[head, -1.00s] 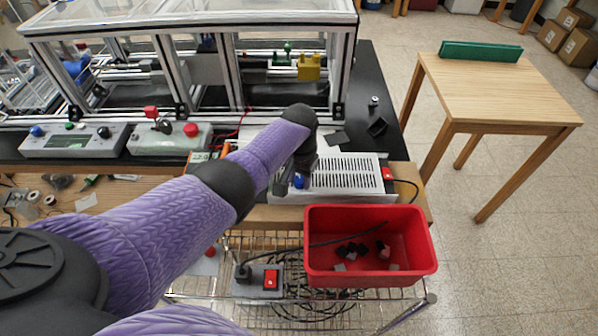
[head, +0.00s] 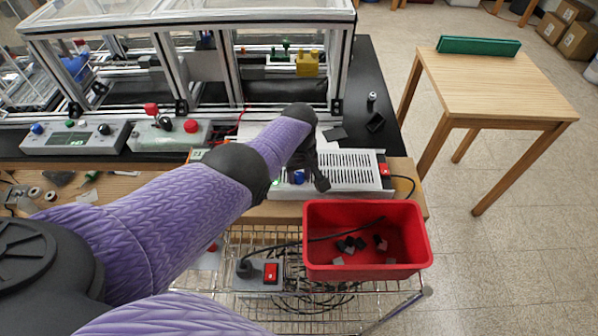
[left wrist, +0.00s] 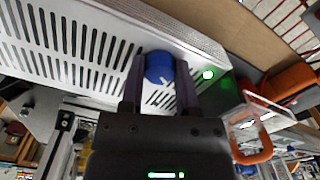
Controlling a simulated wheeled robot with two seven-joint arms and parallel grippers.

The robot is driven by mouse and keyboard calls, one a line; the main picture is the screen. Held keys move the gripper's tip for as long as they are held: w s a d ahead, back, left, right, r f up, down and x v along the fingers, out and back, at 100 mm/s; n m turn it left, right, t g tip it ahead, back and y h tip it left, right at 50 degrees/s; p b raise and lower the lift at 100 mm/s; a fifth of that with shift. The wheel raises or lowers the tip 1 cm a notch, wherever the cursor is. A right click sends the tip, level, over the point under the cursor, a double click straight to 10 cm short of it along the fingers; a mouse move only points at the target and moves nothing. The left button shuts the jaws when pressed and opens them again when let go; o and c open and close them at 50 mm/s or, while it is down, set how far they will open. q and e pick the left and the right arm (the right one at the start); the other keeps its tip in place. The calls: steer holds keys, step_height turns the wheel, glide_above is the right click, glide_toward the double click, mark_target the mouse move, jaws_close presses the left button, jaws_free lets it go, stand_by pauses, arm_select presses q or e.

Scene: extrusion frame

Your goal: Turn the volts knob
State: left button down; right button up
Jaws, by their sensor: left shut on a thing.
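The blue knob (head: 299,177) is on the front of the pale power supply (head: 350,173) with a slotted top. No label on it can be read. In the left wrist view the blue knob (left wrist: 158,66) sits between the two dark fingers of my left gripper (left wrist: 159,82), which is shut on it. A small green light (left wrist: 208,74) glows beside the knob. In the head view my left gripper (head: 308,182) is at the knob, partly hidden by its own dark wrist. My right gripper is not in view.
A red bin (head: 318,264) with small dark and grey pieces stands on the wire rack in front of the supply. A box with a red switch (head: 271,273) lies left of it. A framed enclosure (head: 160,60) stands behind. A wooden table (head: 490,90) is at right.

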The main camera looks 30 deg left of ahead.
mark_target(299, 176)
arm_select(q)
steer(key=shift+w+r+n, duration=0.1)
steer(key=shift+n, duration=0.5)
steer(key=shift+c, duration=1.7)
jaws_free()
step_height(299, 176, up, 10)
steer(key=p, duration=0.7)
steer(key=shift+p, duration=0.3)
